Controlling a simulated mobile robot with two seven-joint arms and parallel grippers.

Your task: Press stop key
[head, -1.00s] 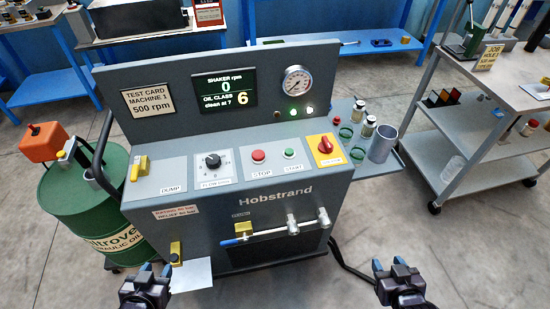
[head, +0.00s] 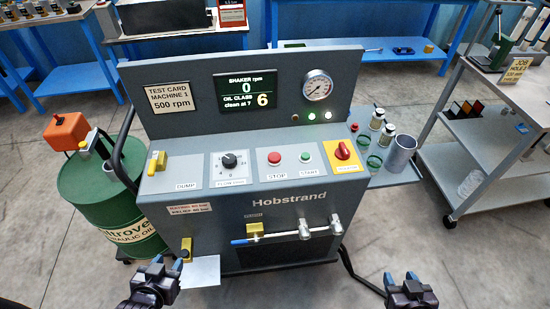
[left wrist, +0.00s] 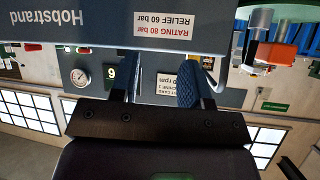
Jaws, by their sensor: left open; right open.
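The red stop key (head: 274,157) sits on the sloped panel of the grey Hobstrand machine, above a label reading STOP. The green start key (head: 306,156) is just to its right. The display (head: 247,90) reads shaker rpm 0, oil class 6, clean at 7. My left gripper (head: 156,268) is open and empty in front of the machine, low and left of the stop key. The left wrist view shows its fingers (left wrist: 157,88) apart, with the machine's front beyond, upside down. My right gripper (head: 401,282) is open and empty at the lower right, apart from the machine.
A flow knob (head: 229,160), a yellow dump lever (head: 156,162) and a red rotary switch (head: 343,150) flank the keys. A blue-handled valve (head: 245,240) juts from the front. Vials stand on the right shelf (head: 388,177). A green drum (head: 90,200) stands left.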

